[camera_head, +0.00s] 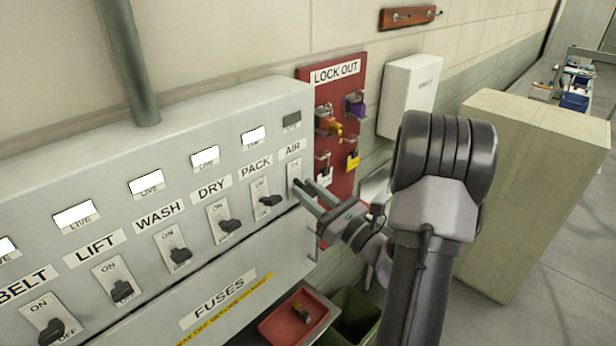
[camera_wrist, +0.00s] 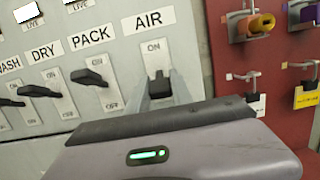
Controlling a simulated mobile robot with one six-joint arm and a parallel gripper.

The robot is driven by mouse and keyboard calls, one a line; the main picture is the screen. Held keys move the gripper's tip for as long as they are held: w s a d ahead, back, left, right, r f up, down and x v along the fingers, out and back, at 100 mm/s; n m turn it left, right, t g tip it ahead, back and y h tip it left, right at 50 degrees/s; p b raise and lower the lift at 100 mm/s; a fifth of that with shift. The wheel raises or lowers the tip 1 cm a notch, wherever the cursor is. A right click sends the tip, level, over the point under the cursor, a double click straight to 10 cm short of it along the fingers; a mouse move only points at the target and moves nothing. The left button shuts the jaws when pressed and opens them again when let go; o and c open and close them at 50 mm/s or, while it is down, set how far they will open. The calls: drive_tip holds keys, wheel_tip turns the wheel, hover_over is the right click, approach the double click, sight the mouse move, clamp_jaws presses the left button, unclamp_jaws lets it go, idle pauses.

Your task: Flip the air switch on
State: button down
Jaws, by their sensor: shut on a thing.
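The AIR switch is at the right end of the grey panel, under the AIR label (camera_head: 293,149). Its plate, marked ON at the top, shows in the wrist view, with the black lever (camera_wrist: 158,86) below that mark. My gripper (camera_head: 299,185) reaches the AIR plate from the right; in the wrist view (camera_wrist: 161,88) its two fingers flank the lever and are shut on it. The fingers and gripper body hide the lower part of the plate, so the lever's exact position is unclear. The small AIR indicator window (camera_head: 291,120) is dark.
The PACK lever (camera_head: 270,201) and DRY lever (camera_head: 230,225) stick out just left of my gripper. A red LOCK OUT board (camera_head: 345,80) with padlocks hangs to the right. A red tray (camera_head: 276,325) and a green bin (camera_head: 355,315) are below. Other indicator windows read LIVE.

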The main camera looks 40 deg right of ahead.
sight(296, 180)
wheel_tip(296, 180, up, 2)
drive_tip(key=g+p, duration=0.1)
drive_tip(key=p, duration=0.4)
drive_tip(key=shift+s+r+g, duration=0.1)
drive_tip(key=shift+r+g, duration=0.15)
drive_tip(key=shift+g, duration=0.15)
drive_tip(key=g+p, duration=0.1)
drive_tip(key=p, duration=0.2)
drive_tip(key=r+g+p, duration=0.1)
drive_tip(key=p, duration=0.2)
drive_tip(key=shift+g+h+p, duration=0.3)
drive_tip(key=shift+g+p, duration=0.1)
drive_tip(key=g+p, duration=0.1)
drive_tip(key=p, duration=0.1)
drive_tip(key=g+p, duration=0.1)
drive_tip(key=p, duration=0.1)
drive_tip(key=g+p, duration=0.1)
drive_tip(key=p, duration=0.1)
drive_tip(key=shift+w+r, duration=0.2)
drive_tip(key=shift+w, duration=0.05)
drive_tip(key=shift+w+g+p, duration=0.1)
drive_tip(key=shift+g+p, duration=0.6)
drive_tip(key=shift+p, duration=0.3)
drive_tip(key=c, duration=1.1)
unclamp_jaws()
drive_tip(key=shift+f, duration=0.1)
